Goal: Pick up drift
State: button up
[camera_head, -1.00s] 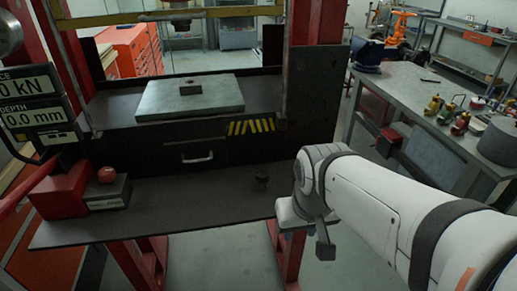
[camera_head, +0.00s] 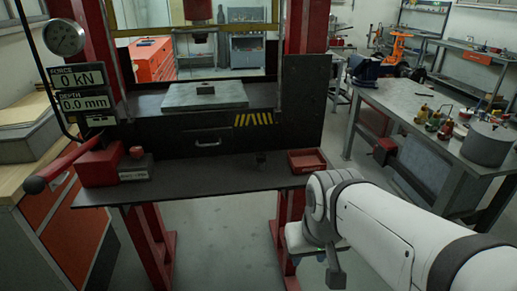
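A small dark upright piece (camera_head: 261,158) stands on the dark front shelf (camera_head: 190,187) of the press, left of a red tray. It may be the drift, but it is too small and dark to be sure. My gripper (camera_head: 333,272) hangs at the end of my white arm, in front of the shelf's right end and nearer to me, apart from the dark piece. Its fingers are mostly hidden by my wrist, so I cannot see whether it is open or holds anything.
The red tray (camera_head: 307,161) is on the shelf's right end. A red block with a lever (camera_head: 95,165) and a grey box (camera_head: 135,168) stand at its left. A plate with a small block (camera_head: 205,95) lies on the press bed. A workbench (camera_head: 420,125) stands right.

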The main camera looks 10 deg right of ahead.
aim_at(261, 157)
jog(key=u, duration=0.15)
jog(key=i, duration=0.85)
jog(key=z, duration=0.05)
